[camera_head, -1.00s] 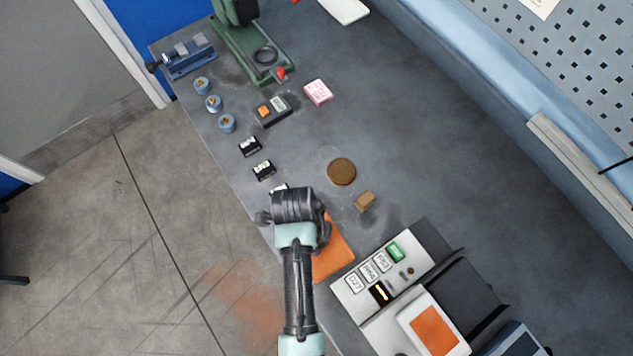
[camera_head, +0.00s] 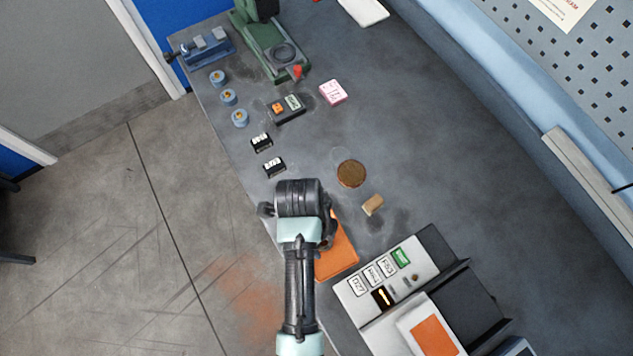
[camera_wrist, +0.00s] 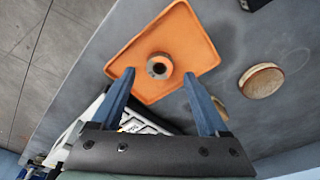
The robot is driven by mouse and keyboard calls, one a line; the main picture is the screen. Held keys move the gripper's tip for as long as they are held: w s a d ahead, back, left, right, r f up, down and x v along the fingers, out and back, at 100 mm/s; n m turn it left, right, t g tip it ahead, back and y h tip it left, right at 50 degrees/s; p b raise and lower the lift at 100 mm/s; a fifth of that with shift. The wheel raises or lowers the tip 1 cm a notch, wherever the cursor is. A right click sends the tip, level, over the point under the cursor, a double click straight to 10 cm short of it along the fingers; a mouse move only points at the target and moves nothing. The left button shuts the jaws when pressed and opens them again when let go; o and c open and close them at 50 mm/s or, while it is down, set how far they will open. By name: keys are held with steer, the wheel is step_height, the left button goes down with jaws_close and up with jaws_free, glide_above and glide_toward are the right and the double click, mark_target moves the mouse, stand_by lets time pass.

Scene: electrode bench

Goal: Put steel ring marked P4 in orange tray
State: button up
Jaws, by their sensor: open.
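The orange tray (camera_wrist: 190,35) lies on the bench and fills the upper middle of the wrist view. It also shows in the head view (camera_head: 340,258), partly covered by my arm. A steel ring (camera_wrist: 161,66) with a dark centre hole and brownish rim appears to lie flat on the tray floor. I cannot read a P4 mark on it. My gripper (camera_wrist: 159,76) is open, its two blue fingers apart with the ring seen between and just beyond their tips. No finger visibly touches the ring. In the head view my wrist hides the fingertips.
A round brown disc (camera_head: 351,173) and a small tan block (camera_head: 372,205) lie beside the tray. Black labelled holders (camera_head: 274,167) line the bench's left edge. A grey labelled console (camera_head: 372,285) stands close below the tray. The bench right of the disc is clear.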

step_height(320, 180, up, 9)
steer(key=a, duration=0.1)
steer(key=w+r+n+t+y, duration=0.1)
steer(key=w+r+n+t, duration=0.5)
steer(key=w+r, duration=0.8)
steer(key=w+r+n+t, duration=0.2)
steer(key=w+r+t, duration=0.2)
steer(key=r, duration=0.3)
steer(key=w+r+n+t, duration=0.2)
steer(key=w+r+t, duration=0.2)
steer(key=r, duration=0.4)
step_height(320, 180, up, 16)
steer(key=n+t, duration=0.5)
steer(key=s+d+r+n+t, duration=0.1)
steer(key=s+r+t, duration=0.3)
steer(key=r, duration=0.6)
steer(key=s+d+r+n+t, duration=0.1)
steer(key=s+r+n+t, duration=0.3)
steer(key=s+r, duration=0.4)
step_height(320, 180, up, 2)
steer(key=shift+s+r+n+t+y+p, duration=0.1)
steer(key=shift+s+n+t+y+p, duration=0.2)
steer(key=shift+s+t+y+p, duration=0.1)
